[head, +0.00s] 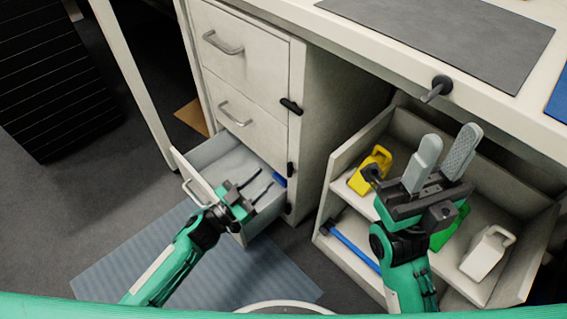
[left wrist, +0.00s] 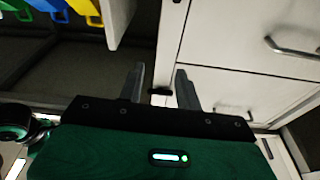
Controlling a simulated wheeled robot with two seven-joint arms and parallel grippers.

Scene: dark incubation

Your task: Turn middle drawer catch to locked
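A white drawer cabinet (head: 262,42) stands left of centre in the head view. Several dark catches line its right edge: a top one (head: 291,106) set slantwise, a middle one (head: 290,169) and a low one (head: 288,208), both roughly upright. My left gripper (head: 249,187) is open over the pulled-out bottom drawer (head: 203,157), just left of the middle catch. In the left wrist view a small dark catch (left wrist: 160,91) shows between the open fingertips, with no clear contact. My right gripper (head: 441,160) is open and empty in front of the shelf unit.
A low shelf unit (head: 340,165) at the right holds a yellow jug (head: 370,168), a green jug, a white jug (head: 486,254) and a blue-handled tool (head: 352,248). A dark hook (head: 437,89) sticks out from the desk edge. A small blue thing (head: 279,180) is in the open drawer.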

